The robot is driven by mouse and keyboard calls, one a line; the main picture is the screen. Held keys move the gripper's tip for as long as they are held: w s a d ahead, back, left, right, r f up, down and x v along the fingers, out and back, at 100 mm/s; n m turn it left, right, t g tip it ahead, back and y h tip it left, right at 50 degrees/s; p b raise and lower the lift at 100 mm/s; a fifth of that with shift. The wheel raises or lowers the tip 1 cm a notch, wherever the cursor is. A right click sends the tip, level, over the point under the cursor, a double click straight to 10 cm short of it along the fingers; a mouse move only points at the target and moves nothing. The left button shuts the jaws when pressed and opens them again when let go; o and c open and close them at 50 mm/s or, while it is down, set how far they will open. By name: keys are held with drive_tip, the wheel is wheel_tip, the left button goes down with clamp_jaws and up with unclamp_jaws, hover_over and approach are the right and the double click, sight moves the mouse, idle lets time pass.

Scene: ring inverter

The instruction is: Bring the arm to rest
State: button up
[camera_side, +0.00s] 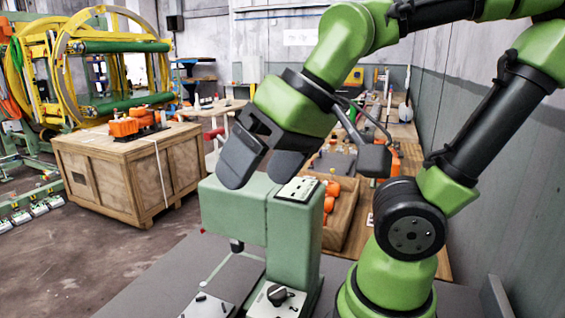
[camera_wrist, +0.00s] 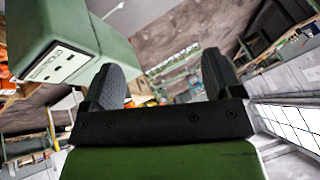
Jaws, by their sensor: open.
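My gripper (camera_side: 262,172) is in the middle of the side view, in front of and above the green machine (camera_side: 285,225). Its two dark fingers are spread with nothing between them. In the wrist view my gripper (camera_wrist: 162,85) also shows both fingers apart and empty. The green machine (camera_wrist: 60,45) fills the upper left of the wrist view, with a white label panel on one face. In the side view one finger overlaps the machine's top edge; I cannot tell whether they touch.
A wooden crate (camera_side: 130,175) with orange parts on top stands at the left. Behind the machine is a wooden tray (camera_side: 345,215) with orange pieces. A panel with a black knob (camera_side: 278,294) sits at the machine's foot. Open floor (camera_side: 100,265) lies at the front left.

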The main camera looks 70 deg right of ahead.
drive_tip(key=shift+s+d+r+m+t, duration=0.15)
drive_tip(key=shift+s+d+m+t, duration=0.15)
drive_tip(key=shift+s+d, duration=0.15)
drive_tip(key=shift+s+d+r+m+t, duration=0.2)
drive_tip(key=shift+s+d+t, duration=0.15)
drive_tip(key=shift+s, duration=0.15)
idle(0.6)
